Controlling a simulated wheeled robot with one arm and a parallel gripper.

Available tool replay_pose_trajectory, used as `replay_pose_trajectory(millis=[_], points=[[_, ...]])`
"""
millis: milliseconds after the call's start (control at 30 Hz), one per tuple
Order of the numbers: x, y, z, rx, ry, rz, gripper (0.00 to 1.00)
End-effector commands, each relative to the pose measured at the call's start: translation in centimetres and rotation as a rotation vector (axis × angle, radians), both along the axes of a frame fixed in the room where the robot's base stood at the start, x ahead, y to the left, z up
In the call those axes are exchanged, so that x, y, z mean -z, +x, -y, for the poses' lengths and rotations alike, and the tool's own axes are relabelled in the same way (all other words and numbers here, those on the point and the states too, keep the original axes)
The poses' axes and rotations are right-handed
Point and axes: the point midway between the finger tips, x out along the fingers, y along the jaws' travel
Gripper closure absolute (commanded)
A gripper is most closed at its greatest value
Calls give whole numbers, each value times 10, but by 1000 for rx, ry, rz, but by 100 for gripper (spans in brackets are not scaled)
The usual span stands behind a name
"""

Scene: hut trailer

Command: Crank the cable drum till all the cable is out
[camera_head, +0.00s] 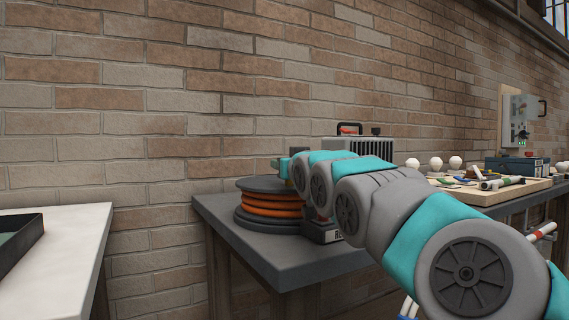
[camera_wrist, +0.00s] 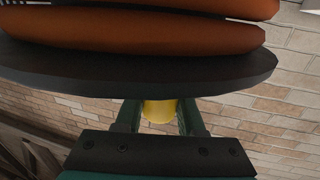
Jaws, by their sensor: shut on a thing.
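The cable drum (camera_head: 264,186) lies flat on the near end of a dark grey bench, with several turns of orange cable (camera_head: 270,208) wound between its dark flanges. In the wrist view the orange cable (camera_wrist: 150,35) and a dark flange (camera_wrist: 130,72) fill the top. My gripper (camera_wrist: 160,108) is shut on a yellow crank knob (camera_wrist: 159,111), which shows between its two dark green fingers beside the flange. In the head view my arm reaches over the bench to the drum's top right, and the knob is hidden.
The grey bench (camera_head: 228,218) runs along a brick wall. Behind my arm stands a grey finned box (camera_head: 358,146) with a handle. Farther right are a wooden board (camera_head: 482,196), white round bulbs (camera_head: 455,163) and a blue box (camera_head: 520,166). A white table (camera_head: 60,262) with a dark tray stands left, across a gap.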

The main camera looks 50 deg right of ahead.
Motion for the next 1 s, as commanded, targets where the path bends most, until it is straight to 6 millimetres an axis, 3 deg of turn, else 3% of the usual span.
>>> replay_pose_trajectory(millis=[167, 200, 467, 767, 1000], points=[[-3, -1, 1, 2, -4, 6, 100], [-3, -1, 1, 2, -4, 6, 61], [-2, 0, 0, 2, -1, 3, 32], [-1, -1, 0, 1, -1, 2, 32], [0, -16, -8, 2, -1, 0, 32]])
